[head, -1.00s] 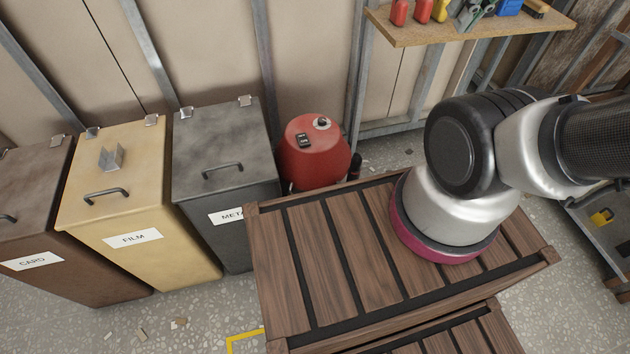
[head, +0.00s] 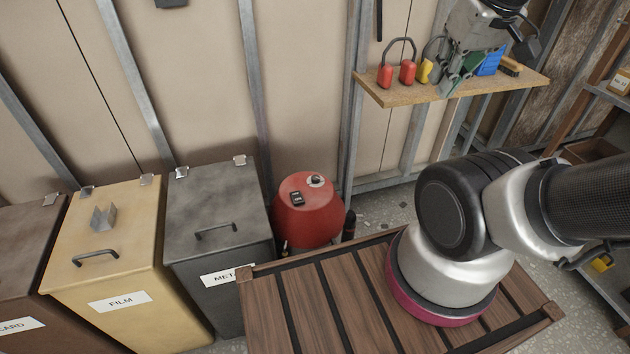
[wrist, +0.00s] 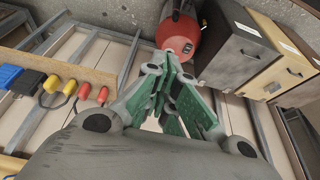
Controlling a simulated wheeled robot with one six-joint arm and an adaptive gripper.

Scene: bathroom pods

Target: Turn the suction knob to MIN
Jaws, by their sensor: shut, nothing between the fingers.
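The suction knob (head: 315,181) is a small pale round dial with a dark part, on top of a red drum-shaped vacuum (head: 308,215). A black switch panel (head: 297,199) sits beside it. I cannot read any marks around the knob. The vacuum also shows at the top of the wrist view (wrist: 178,30), beyond the fingers. My gripper (head: 452,86), with green finger pads, is shut and empty. In the head view it is at the upper right, in front of the tool shelf, well apart from the knob. It also fills the middle of the wrist view (wrist: 173,80).
A slatted wooden crate (head: 345,305) stands in front of the vacuum. The grey METAL bin (head: 215,215) is just left of it, then the yellow FILM bin (head: 110,240). A wall shelf (head: 395,97) with red padlock-like items and tools is behind my gripper.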

